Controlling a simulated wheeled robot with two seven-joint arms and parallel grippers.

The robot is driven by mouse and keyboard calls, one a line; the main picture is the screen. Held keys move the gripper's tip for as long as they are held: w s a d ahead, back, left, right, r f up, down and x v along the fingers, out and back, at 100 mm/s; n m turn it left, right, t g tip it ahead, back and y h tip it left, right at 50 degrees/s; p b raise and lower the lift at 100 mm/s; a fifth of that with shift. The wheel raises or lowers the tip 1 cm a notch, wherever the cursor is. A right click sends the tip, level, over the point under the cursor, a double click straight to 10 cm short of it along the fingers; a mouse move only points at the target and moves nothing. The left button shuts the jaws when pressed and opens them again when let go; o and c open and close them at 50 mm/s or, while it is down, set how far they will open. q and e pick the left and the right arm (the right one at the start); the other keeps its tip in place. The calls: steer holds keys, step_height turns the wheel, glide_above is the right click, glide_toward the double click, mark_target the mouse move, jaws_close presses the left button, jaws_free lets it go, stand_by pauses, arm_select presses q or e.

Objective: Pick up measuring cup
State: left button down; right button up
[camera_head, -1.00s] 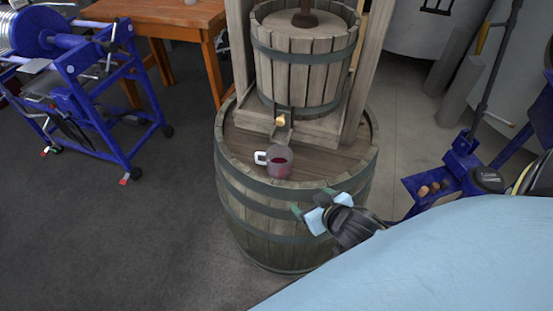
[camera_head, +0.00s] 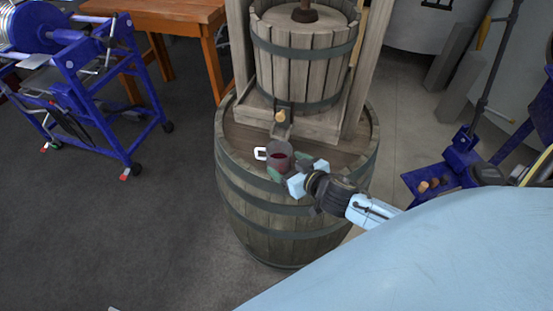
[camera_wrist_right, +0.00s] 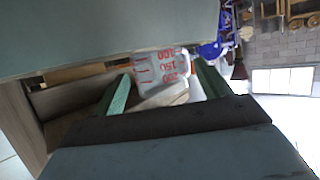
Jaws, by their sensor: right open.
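The measuring cup (camera_head: 279,154) is clear with dark red liquid in it and a white handle on its left. It stands upright on top of the barrel (camera_head: 247,142), below the small wooden press. My right gripper (camera_head: 287,172) is just in front and to the right of the cup, with its jaws apart. In the right wrist view, the cup (camera_wrist_right: 160,67), with red scale marks, shows between the two green fingertips (camera_wrist_right: 160,90). I cannot tell whether the fingers touch it. My left gripper is not in view.
The wooden press (camera_head: 305,65) with its spout (camera_head: 281,117) stands on the barrel right behind the cup. A blue wheeled machine (camera_head: 85,85) and an orange-brown table (camera_head: 160,14) are at the left. Blue equipment with corks (camera_head: 430,185) is at the right. Dark floor is clear at left.

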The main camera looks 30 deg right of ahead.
mark_target(272, 153)
steer(key=shift+x, duration=2.7)
steer(key=shift+d+r, duration=0.15)
steer(key=c, duration=0.8)
steer(key=shift+r, duration=0.1)
